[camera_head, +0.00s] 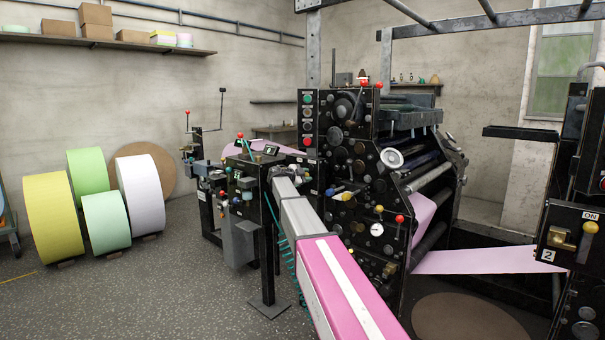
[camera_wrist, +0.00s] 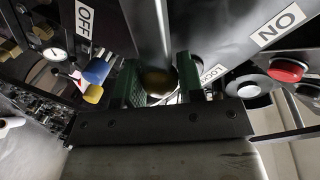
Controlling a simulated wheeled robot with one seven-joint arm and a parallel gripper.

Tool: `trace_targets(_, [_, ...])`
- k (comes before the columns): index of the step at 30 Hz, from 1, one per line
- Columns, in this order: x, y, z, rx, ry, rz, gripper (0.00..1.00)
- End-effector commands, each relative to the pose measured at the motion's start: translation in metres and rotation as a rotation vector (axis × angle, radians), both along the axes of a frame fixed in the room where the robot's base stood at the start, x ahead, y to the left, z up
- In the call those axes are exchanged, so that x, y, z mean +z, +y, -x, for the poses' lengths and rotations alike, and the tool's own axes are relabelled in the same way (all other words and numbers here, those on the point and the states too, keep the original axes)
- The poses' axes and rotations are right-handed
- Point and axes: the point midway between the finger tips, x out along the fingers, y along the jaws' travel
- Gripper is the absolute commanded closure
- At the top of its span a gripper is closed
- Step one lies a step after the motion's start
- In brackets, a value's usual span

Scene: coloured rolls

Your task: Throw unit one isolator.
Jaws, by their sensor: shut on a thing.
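In the wrist view, my gripper (camera_wrist: 158,76) has its two green fingers on either side of a dark yellow ball knob (camera_wrist: 158,84), shut on it. I take this as the isolator handle. A grey bar (camera_wrist: 154,28) runs up the picture behind the knob. An OFF label (camera_wrist: 84,22) is to the left and an ON label (camera_wrist: 279,24) to the right; the knob is between them. A partly covered label starting LOC (camera_wrist: 211,73) is beside the right finger. In the head view, my arm reaches a black panel by the press; the gripper and handle are too small to make out.
A red button (camera_wrist: 287,70) and grey round fitting (camera_wrist: 247,90) are right of the fingers; blue (camera_wrist: 97,70) and yellow (camera_wrist: 93,93) knobs are left. A second unit (camera_head: 572,240), marked 2 and ON, stands at far right. Coloured rolls (camera_head: 49,215) stand on the floor at left.

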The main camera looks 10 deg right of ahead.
Motion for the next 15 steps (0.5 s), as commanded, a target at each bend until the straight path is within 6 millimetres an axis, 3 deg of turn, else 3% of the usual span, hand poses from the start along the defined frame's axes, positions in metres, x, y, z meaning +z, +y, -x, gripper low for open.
trace_targets(15, [-0.040, -0.010, 0.016, -0.001, -0.364, -0.264, 1.00])
